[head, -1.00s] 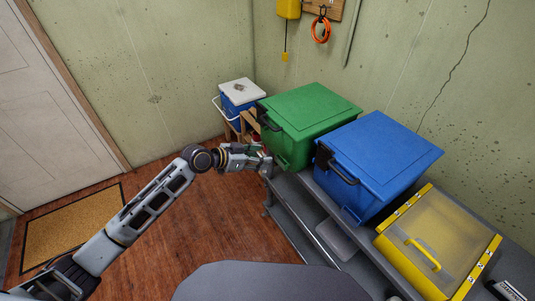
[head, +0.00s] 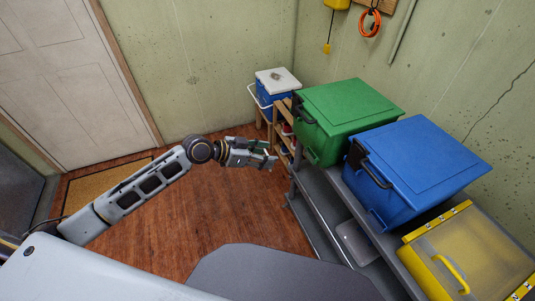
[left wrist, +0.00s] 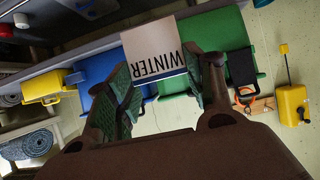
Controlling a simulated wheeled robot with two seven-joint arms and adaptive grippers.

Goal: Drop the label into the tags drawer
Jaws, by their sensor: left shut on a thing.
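My left gripper (head: 272,155) is shut, left of the green bin and above the wooden floor in the head view. In the left wrist view, its fingers (left wrist: 162,80) pinch a white label (left wrist: 153,52) with a dark blue band and the printed word WINTER, upside down in that picture. The label cannot be made out clearly in the head view. I cannot identify a tags drawer in these frames. My right gripper is not in view.
A green bin (head: 345,105), a blue bin (head: 420,155) and a yellow bin with a clear lid (head: 480,250) stand along a grey bench (head: 385,240). A blue and white cooler (head: 277,82) is in the corner. The wooden floor (head: 200,230) is open at left.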

